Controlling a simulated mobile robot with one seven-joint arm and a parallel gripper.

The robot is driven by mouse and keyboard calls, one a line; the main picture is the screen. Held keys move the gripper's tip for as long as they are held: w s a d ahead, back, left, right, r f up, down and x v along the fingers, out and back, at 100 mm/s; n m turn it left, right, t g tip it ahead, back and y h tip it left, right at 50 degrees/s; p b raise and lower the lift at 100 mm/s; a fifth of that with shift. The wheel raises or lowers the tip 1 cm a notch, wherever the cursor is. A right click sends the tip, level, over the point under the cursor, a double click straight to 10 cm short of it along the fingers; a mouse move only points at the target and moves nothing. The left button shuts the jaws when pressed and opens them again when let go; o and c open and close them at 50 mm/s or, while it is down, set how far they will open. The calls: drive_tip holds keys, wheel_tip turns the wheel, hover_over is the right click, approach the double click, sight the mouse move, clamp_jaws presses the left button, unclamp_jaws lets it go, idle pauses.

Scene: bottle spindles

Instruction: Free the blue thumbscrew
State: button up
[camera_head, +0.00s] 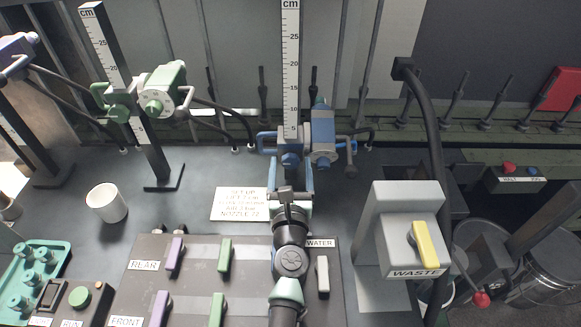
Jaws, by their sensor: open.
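The blue clamp head (320,137) sits on the middle upright scale post (290,70), with a small blue thumbscrew (290,160) on its front. My arm rises from the bottom edge, and my gripper (291,172) is open just in front of the thumbscrew. Its fingers lie to the left and right of the knob in the picture. I cannot tell whether they touch it. My gripper hides the lower part of the post and its foot.
A green clamp (150,95) on another scale post stands left. A white cup (107,203) and a printed card (239,204) lie on the bench. The valve panel (195,255) has purple, green and white handles. The grey WASTE box (405,215) with a yellow handle stands right.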

clamp_jaws()
drive_tip(key=shift+n, duration=0.3)
drive_tip(key=n, duration=0.4)
drive_tip(key=shift+b, duration=0.3)
drive_tip(key=n, duration=0.5)
drive_tip(key=shift+f, duration=0.1)
drive_tip(key=n, duration=0.4)
drive_tip(key=shift+n+b, duration=0.3)
drive_tip(key=shift+n, duration=1.8)
unclamp_jaws()
